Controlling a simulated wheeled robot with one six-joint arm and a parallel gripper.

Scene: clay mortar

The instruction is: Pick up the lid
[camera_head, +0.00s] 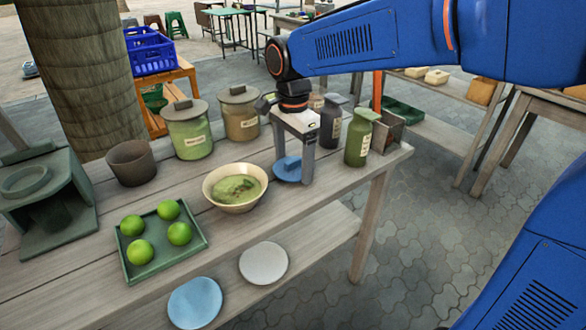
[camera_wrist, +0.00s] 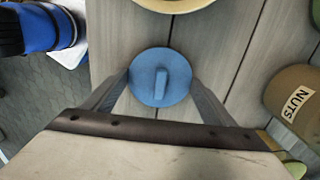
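The lid (camera_head: 284,171) is a round blue disc with a bar handle on top. It lies flat on the wooden table, to the right of the bowl. In the wrist view, the lid (camera_wrist: 146,89) sits centred between the fingers, and its handle (camera_wrist: 160,84) runs lengthwise between them. My gripper (camera_head: 294,168) is open above the lid and points down. In the wrist view, my gripper (camera_wrist: 159,82) has its fingers spread on either side of the lid, with nothing held. Whether the fingertips touch the lid or table cannot be told.
A bowl of green food (camera_head: 212,190) stands left of the lid. Lidded jars (camera_head: 188,140) and dark bottles (camera_head: 357,146) stand close behind and right. A green tray (camera_head: 130,275) holds several limes. Two plates (camera_head: 264,263) lie on the lower shelf.

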